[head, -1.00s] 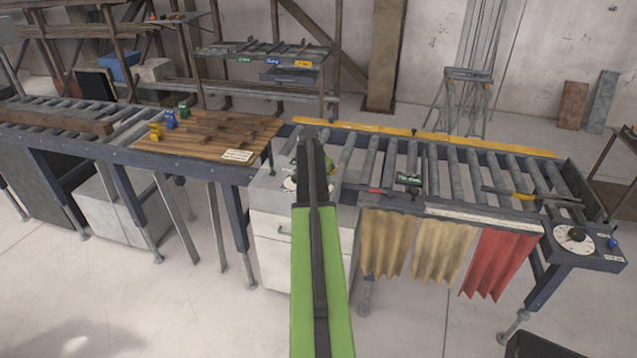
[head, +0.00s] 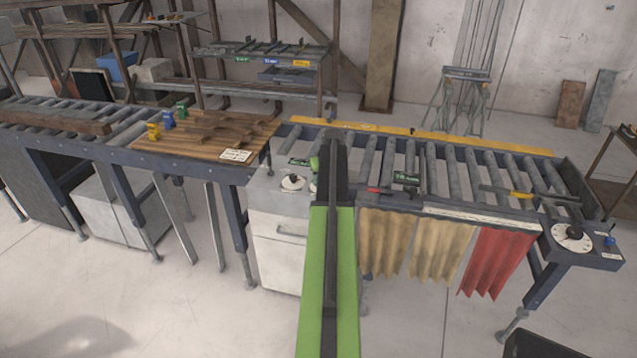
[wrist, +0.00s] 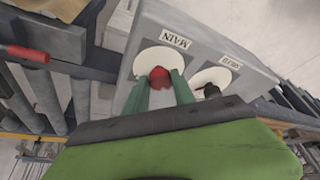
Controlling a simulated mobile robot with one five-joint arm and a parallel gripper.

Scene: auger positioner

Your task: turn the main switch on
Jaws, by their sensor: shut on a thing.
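The main switch is a red knob (wrist: 160,77) on a white round dial (wrist: 148,60) labelled MAIN, upside down in the wrist view. It sits on a grey control box (wrist: 205,38). My gripper (wrist: 161,84) has its two green fingers on either side of the red knob and is shut on it. The fingers and the dark wrist edge cover part of the dial, so the knob's exact angle is hard to read. In the head view my arm hides the red knob; the box's white cabinet front (head: 280,238) shows beside it.
A second dial with a black knob (wrist: 211,90) is close beside my right finger in the wrist view. A roller conveyor (head: 460,165) with a red-handled tool (head: 380,190) lies right of my arm. A wooden board (head: 205,135) lies left.

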